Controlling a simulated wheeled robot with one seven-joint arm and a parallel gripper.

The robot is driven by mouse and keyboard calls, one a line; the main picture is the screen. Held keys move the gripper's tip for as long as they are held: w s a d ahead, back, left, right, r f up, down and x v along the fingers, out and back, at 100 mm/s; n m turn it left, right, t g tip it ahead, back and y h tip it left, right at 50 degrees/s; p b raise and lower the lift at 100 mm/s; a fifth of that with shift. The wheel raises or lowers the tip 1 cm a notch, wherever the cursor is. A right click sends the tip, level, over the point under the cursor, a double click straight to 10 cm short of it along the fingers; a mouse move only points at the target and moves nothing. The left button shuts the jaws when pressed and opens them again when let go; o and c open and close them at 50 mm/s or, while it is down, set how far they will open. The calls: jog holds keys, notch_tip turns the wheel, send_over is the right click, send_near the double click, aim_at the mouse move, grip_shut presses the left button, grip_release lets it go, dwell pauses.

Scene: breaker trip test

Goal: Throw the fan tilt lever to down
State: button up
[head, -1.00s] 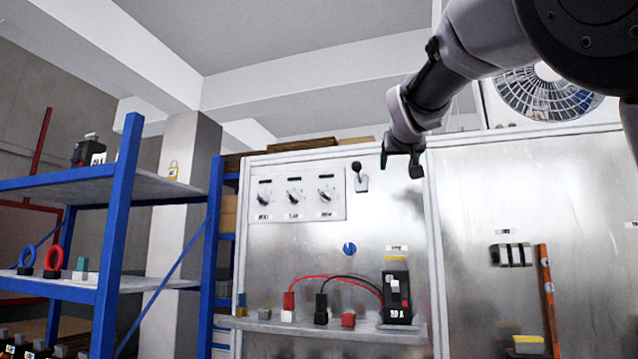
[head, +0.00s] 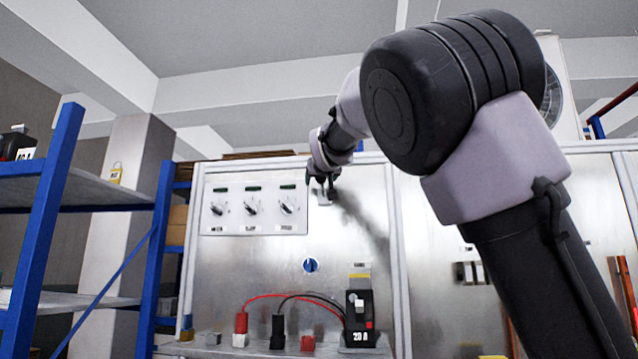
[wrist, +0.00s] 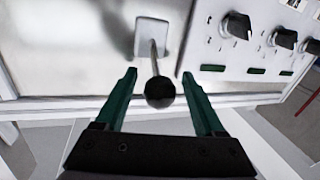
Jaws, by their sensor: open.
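The lever, a black ball knob (wrist: 160,93) on a thin metal stem, stands out from a white plate (wrist: 151,37) on the metal panel. The wrist view is upside down relative to the head view, and the knob lies on the plate's upper side. My gripper (wrist: 159,77) is open, with a green finger on each side of the knob and visible gaps on both sides. In the head view my gripper (head: 322,184) is at the plate (head: 323,198) and hides the knob. The fan (head: 551,100) is mostly hidden behind my arm.
A white plate with three rotary knobs (head: 252,207) is left of the lever. Below are a blue dial (head: 310,265) and a ledge (head: 220,350) with red and black leads and a black breaker (head: 360,318). A blue shelf rack (head: 50,220) stands at left.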

jog(key=shift+w, duration=1)
grip_shut()
dwell(0.9)
